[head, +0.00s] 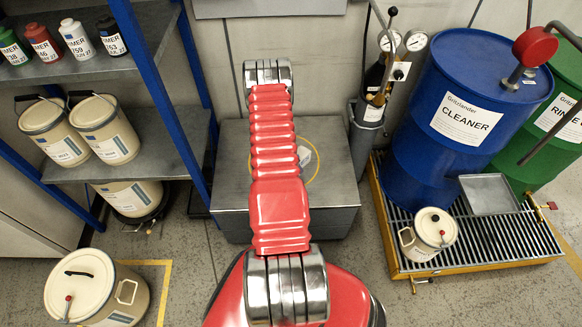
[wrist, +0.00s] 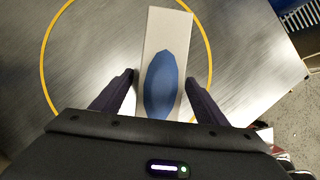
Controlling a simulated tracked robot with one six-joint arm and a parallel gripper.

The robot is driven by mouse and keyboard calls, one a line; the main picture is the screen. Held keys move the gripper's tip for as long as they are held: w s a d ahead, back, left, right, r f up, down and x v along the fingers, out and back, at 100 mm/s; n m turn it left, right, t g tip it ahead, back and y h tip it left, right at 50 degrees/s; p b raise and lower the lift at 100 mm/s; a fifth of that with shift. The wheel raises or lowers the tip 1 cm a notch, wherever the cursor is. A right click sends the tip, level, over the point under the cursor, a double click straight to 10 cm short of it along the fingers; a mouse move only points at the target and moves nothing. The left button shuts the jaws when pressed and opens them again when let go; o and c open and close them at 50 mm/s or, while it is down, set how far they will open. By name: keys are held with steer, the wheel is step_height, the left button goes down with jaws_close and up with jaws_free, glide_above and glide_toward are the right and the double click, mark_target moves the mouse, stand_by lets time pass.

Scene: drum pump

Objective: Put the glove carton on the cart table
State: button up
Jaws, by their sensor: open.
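The glove carton (wrist: 166,40) is a white box with a blue oval on its face. In the wrist view it lies inside the yellow ring on the grey metal cart table (wrist: 95,45). My gripper (wrist: 159,79) is open, with one finger on each side of the carton's near part. Small gaps show between the fingers and the carton. In the head view, a pale corner of the carton (head: 305,155) shows beside my red arm, over the cart table (head: 235,190). My arm hides the gripper and most of the carton there.
A blue shelf (head: 150,80) with bottles and pails stands at left. A lidded pail (head: 95,285) is on the floor at front left. At right, a blue drum (head: 450,130) and a small pail (head: 430,232) stand on a yellow-edged grate. A gas cylinder (head: 368,125) stands behind the table's right side.

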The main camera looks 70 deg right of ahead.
steer(key=shift+c, duration=0.4)
steer(key=c, duration=1.5)
steer(key=shift+o, duration=0.2)
steer(key=shift+r, duration=0.2)
step_height(320, 180, up, 10)
steer(key=shift+f, duration=0.15)
